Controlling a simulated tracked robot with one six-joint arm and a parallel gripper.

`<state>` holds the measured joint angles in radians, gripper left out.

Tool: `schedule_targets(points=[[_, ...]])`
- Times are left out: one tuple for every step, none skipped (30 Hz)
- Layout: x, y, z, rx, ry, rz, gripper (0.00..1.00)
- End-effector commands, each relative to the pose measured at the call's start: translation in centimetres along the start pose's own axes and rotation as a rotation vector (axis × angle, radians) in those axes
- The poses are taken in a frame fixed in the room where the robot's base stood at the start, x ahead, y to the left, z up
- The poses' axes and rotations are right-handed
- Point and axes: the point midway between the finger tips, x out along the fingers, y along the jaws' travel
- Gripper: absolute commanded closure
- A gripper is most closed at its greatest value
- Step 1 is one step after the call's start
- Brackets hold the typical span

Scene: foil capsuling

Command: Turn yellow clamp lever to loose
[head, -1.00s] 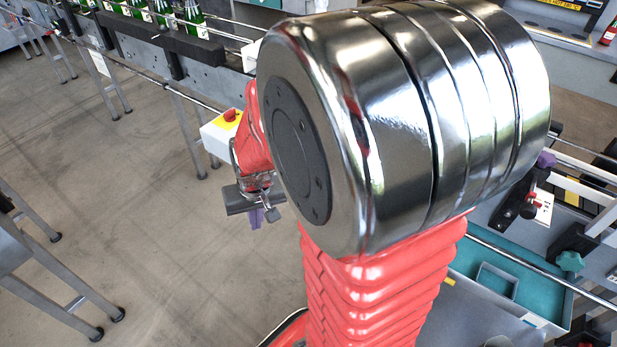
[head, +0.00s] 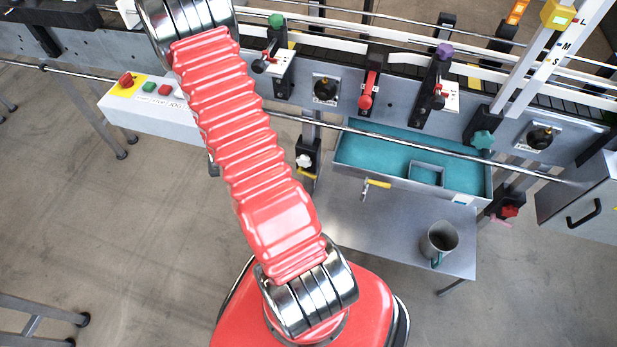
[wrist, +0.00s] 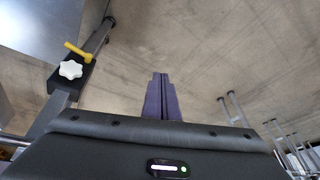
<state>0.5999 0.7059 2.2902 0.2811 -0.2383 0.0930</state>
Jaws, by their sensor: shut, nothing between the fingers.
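A yellow lever (wrist: 77,51) sticks out of a black clamp block on a metal leg, above a white star knob (wrist: 70,69), at the left of the wrist view. In the head view this lever (head: 307,174) shows below the white knob (head: 303,161), right of my red arm. Another yellow handle (head: 377,183) sits at the front of the teal tray. My gripper (wrist: 161,77) is shut and empty, its purple fingers together, over bare floor to the right of the lever and apart from it. My gripper is out of sight in the head view.
The conveyor frame carries several knobs and clamps, with a teal tray (head: 385,152) beneath. A grey mug (head: 438,240) stands on the metal shelf (head: 350,215). A control box (head: 150,110) is at the left. Stand legs (wrist: 235,112) show at the wrist view's right.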

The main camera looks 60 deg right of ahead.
Motion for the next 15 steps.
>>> schedule_targets(points=[[1.4, 1.1, 0.0, 0.026, 0.021, 0.016, 1.00], [2.1, 1.6, -0.1, 0.041, 0.039, 0.024, 1.00], [3.0, 2.4, -0.3, 0.060, 0.065, 0.035, 1.00], [3.6, 3.0, -0.5, 0.074, 0.084, 0.044, 1.00], [4.2, 3.7, -0.6, 0.088, 0.102, 0.053, 1.00], [5.1, 4.5, -0.6, 0.105, 0.125, 0.066, 1.00], [5.6, 5.2, -0.7, 0.118, 0.144, 0.076, 1.00], [6.2, 5.9, -0.7, 0.130, 0.163, 0.086, 1.00], [6.9, 6.8, -0.7, 0.147, 0.189, 0.101, 1.00], [7.5, 7.5, -0.7, 0.158, 0.207, 0.112, 1.00], [8.0, 8.2, -0.7, 0.169, 0.227, 0.122, 1.00], [8.6, 9.2, -0.6, 0.184, 0.251, 0.138, 1.00], [9.0, 9.9, -0.5, 0.194, 0.270, 0.150, 1.00], [9.4, 10.7, -0.3, 0.203, 0.288, 0.162, 1.00], [10.0, 11.6, -0.1, 0.214, 0.314, 0.178, 1.00]])
